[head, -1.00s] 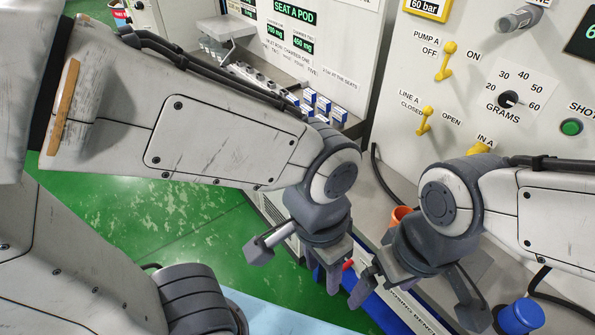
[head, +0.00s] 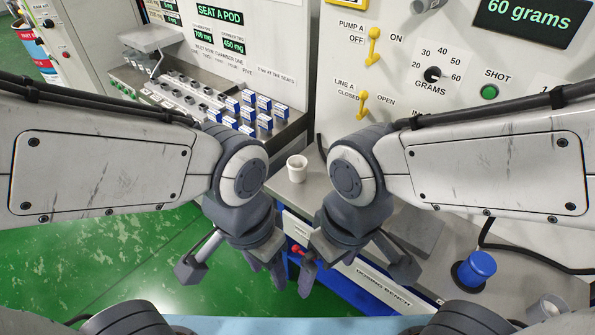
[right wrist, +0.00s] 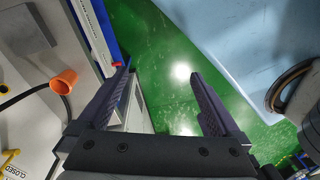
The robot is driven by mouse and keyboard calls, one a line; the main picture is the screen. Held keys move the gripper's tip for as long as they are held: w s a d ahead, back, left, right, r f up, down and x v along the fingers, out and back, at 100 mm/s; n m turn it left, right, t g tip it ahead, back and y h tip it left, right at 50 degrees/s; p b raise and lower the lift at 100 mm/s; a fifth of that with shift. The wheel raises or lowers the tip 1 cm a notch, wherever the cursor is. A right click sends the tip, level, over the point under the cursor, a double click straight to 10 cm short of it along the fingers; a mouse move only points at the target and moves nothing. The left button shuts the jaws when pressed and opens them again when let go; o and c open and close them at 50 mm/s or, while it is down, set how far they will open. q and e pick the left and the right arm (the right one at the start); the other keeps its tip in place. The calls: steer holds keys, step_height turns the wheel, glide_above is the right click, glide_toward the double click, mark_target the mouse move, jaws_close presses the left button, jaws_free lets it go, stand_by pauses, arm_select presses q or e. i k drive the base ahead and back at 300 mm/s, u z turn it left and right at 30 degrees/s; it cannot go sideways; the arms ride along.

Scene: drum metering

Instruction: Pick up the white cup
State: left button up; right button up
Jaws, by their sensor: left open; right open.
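The white cup (head: 297,168) stands upright on the grey bench top, in the gap between my two arms in the head view. My left gripper (head: 265,277) points down in front of the bench, nearer to me than the cup. My right gripper (head: 312,275) hangs close to its right, also in front of the bench. Both are open and empty. In the right wrist view, my right gripper (right wrist: 160,72) has its fingers apart over green floor and the bench front. The white cup is not seen there.
An orange cup (right wrist: 64,80) is on the bench in the right wrist view. A grey block (head: 415,235) and a blue-capped round item (head: 478,268) are on the bench's right part. Blue-and-white boxes (head: 247,108) stand on a rack behind. A red knob (head: 297,249) is on the bench front.

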mark_target(296, 165)
steer(key=u, duration=0.5)
steer(key=k, duration=0.65)
steer(key=u, duration=0.9)
steer(key=i, duration=1.4)
steer(key=z, duration=0.8)
steer(key=i, duration=0.35)
steer(key=z, duration=0.25)
